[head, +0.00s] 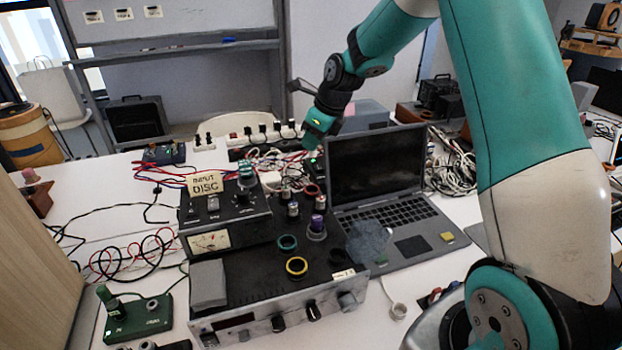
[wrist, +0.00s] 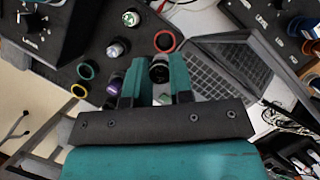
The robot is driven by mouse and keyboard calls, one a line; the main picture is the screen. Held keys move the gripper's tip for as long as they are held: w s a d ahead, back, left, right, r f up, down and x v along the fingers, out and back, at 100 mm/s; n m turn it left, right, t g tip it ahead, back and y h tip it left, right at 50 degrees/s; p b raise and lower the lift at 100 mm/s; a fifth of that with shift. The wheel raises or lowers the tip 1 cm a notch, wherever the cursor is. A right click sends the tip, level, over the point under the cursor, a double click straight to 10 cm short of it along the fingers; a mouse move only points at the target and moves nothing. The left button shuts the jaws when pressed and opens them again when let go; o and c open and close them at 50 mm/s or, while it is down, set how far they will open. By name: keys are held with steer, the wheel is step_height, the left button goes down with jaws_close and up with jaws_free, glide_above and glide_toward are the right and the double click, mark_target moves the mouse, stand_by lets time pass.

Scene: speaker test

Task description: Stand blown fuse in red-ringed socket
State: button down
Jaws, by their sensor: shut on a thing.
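My gripper (wrist: 155,76) is shut on a small cylindrical fuse (wrist: 160,68) with a dark body and greyish end; whether it is the blown one is hard to tell. In the head view, my gripper (head: 310,143) is above and behind the black panel (head: 245,270), and the held fuse cannot be made out. The red-ringed socket (head: 312,190) is at the panel's back right. In the wrist view, the red ring (wrist: 165,40) shows just beyond the held fuse, apparently empty. Green (head: 288,243) and yellow (head: 297,267) rings lie nearer the front.
Several fuses stand on the panel, including a silver one (head: 293,209) and a purple-topped one (head: 318,228), close to the red ring. An open laptop (head: 378,165) stands at the right. A control box with a sign (head: 205,184) is at the left. Cables (head: 270,160) lie behind.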

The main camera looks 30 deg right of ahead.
step_height(320, 180, down, 11)
steer(key=shift+f+p, duration=0.2)
steer(key=shift+p, duration=0.3)
steer(key=shift+f, duration=0.3)
steer(key=c, duration=1)
jaws_free()
